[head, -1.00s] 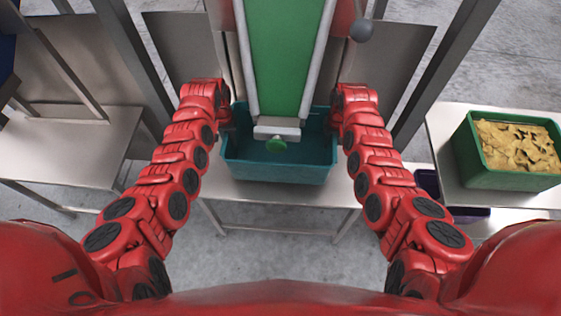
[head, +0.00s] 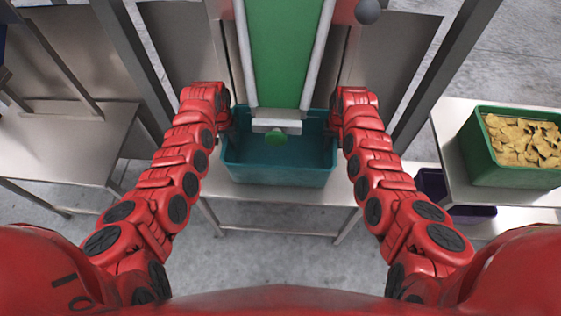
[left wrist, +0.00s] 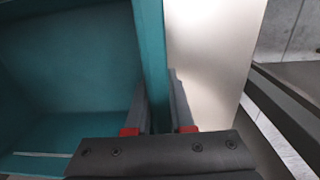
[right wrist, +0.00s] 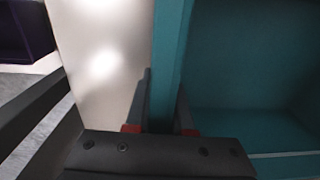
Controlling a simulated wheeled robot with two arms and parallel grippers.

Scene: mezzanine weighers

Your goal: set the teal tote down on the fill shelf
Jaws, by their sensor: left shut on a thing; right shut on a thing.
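The teal tote (head: 278,172) is below the lower end of a green chute, over or on the metal fill shelf (head: 280,210). I cannot tell whether its base touches the shelf. The tote looks level, and no contents show in it. My left gripper (left wrist: 158,118) is shut on the tote's left wall, one finger inside and one outside. My right gripper (right wrist: 160,115) is shut on its right wall in the same way. In the head view both gripper tips are mostly hidden by my wrists.
A green tote of chips (head: 515,150) stands on a right table (head: 447,140). A purple tote (head: 432,183) sits lower beside it. A bare metal table (head: 60,140) is at the left. Grey posts flank the chute.

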